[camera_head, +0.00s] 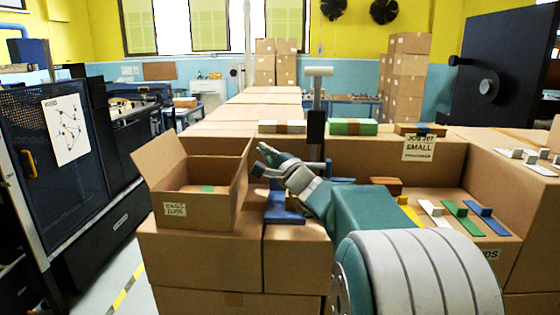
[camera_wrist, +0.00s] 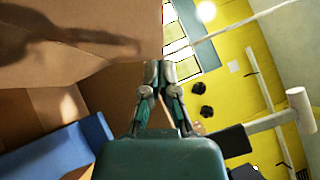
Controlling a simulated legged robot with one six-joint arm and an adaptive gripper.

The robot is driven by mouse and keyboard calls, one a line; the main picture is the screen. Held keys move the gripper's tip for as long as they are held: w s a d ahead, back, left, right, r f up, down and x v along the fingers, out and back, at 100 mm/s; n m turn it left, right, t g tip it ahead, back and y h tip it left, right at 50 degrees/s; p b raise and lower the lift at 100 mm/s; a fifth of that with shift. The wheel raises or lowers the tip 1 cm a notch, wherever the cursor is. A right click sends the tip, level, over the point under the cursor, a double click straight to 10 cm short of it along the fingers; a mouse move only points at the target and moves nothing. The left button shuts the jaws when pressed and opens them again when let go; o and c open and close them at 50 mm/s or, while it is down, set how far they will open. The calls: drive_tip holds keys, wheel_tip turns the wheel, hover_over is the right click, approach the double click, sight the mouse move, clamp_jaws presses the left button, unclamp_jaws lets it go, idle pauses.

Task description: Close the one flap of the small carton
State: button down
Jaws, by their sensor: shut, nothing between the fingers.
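The small open carton (camera_head: 205,212) stands on cardboard boxes at the left of the head view, with a printed label on its front. A brown flap (camera_head: 240,172) stands raised along its right side. The carton's top is open and something green and brown shows inside. My gripper (camera_head: 262,158) is shut and empty, just right of the raised flap at about its upper height. In the wrist view the shut fingertips (camera_wrist: 159,68) are close to a brown cardboard face (camera_wrist: 80,40) that carries my arm's shadow. I cannot tell whether they touch it.
A blue object (camera_head: 285,208) sits below my gripper, right of the carton. A post with a grey crossbar (camera_head: 318,72) stands behind my arm. A tray of coloured pieces (camera_head: 462,216) lies to the right. The dark cabinet (camera_head: 60,150) stands left, beyond a floor gap.

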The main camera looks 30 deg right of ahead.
drive_tip(key=shift+w+a+r, duration=0.3)
drive_tip(key=shift+w+a, duration=0.05)
drive_tip(key=shift+w, duration=0.1)
drive_tip(key=shift+a, duration=0.2)
drive_tip(key=shift+w+a+r+n, duration=0.1)
drive_tip(key=shift+a+r+n, duration=0.1)
drive_tip(key=shift+n, duration=0.1)
